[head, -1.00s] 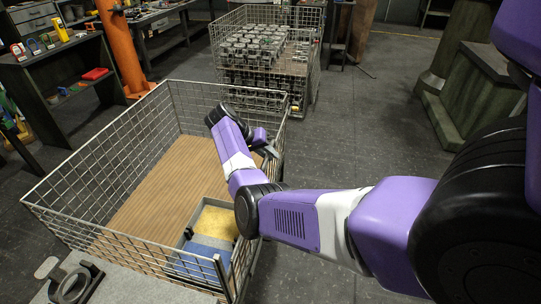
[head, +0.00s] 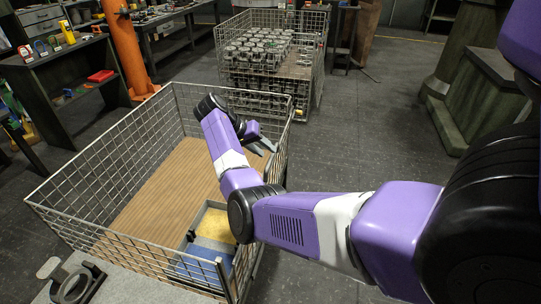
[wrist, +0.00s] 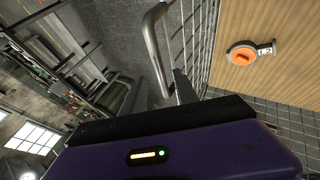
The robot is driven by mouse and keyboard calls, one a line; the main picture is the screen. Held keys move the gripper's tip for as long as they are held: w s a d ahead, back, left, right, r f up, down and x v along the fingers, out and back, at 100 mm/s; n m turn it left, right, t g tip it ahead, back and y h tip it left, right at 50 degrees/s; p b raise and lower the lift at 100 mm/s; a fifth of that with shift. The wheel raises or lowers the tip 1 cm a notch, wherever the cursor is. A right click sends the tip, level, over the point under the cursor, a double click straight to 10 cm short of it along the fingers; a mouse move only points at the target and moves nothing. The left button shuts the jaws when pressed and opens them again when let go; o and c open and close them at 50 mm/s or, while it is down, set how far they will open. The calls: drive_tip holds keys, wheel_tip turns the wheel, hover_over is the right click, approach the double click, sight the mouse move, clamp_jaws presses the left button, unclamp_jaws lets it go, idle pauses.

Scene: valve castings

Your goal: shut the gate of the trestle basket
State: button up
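The wire basket (head: 72,181) with a wooden floor stands close in front of me at the left in the head view. Its right side (head: 284,165) is partly hidden by my arm. I cannot make out which panel is the gate or how far it stands open. My gripper (head: 265,147) is over the back right part of the basket, near the right side. In the wrist view a bent grey bar (wrist: 156,50) shows beside the wire mesh (wrist: 200,40); I cannot tell what it belongs to.
A tray with yellow and blue parts (head: 214,222) sits in the basket's front right corner. A second wire basket (head: 318,80) full of castings stands behind. An orange post (head: 125,50) and shelves are at left. Floor right of the basket is clear up to a green-grey stand (head: 475,100).

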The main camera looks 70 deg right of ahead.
drive_tip(key=shift+v, duration=1.25)
